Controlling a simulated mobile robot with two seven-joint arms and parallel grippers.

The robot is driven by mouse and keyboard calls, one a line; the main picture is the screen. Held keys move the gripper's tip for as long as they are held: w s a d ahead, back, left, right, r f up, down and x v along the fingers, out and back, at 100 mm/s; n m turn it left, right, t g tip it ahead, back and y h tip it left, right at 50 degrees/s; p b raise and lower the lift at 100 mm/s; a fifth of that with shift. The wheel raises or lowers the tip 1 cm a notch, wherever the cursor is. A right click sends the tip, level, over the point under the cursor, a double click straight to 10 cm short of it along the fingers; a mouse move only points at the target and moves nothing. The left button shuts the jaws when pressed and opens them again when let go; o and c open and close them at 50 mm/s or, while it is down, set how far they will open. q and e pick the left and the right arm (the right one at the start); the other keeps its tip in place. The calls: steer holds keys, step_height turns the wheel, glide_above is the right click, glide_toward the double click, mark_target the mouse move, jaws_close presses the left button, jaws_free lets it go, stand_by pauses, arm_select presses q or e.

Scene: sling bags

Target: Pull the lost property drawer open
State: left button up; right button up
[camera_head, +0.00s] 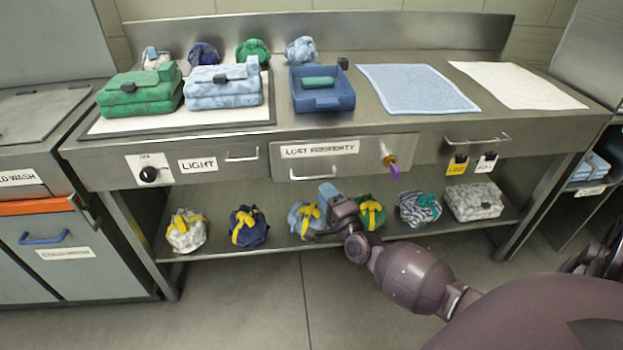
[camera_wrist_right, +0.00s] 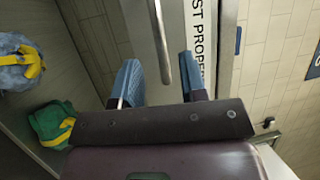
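The lost property drawer (camera_head: 345,157) is a steel front under the worktop, labelled LOST PROPERTY, and looks shut. Its bar handle (camera_head: 312,177) runs along the lower left of the front. My right gripper (camera_head: 327,192) is just below and in front of this handle. In the right wrist view my right gripper (camera_wrist_right: 160,78) is open, with its two blue fingers apart. The handle bar (camera_wrist_right: 160,45) shows between the fingers in that view; I cannot tell whether they touch it. The drawer label (camera_wrist_right: 197,40) shows behind the right finger. My left gripper is not in view.
A key with a purple tag (camera_head: 391,168) sticks out at the drawer's right end. A blue tray (camera_head: 325,103) stands on the worktop above. Tied bags, including a blue one (camera_head: 297,215) and a green one (camera_head: 372,212), sit on the lower shelf close to my right gripper.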

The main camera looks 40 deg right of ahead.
mark_target(314, 178)
steer(key=x, duration=0.6)
steer(key=shift+w+b, duration=0.4)
jaws_close()
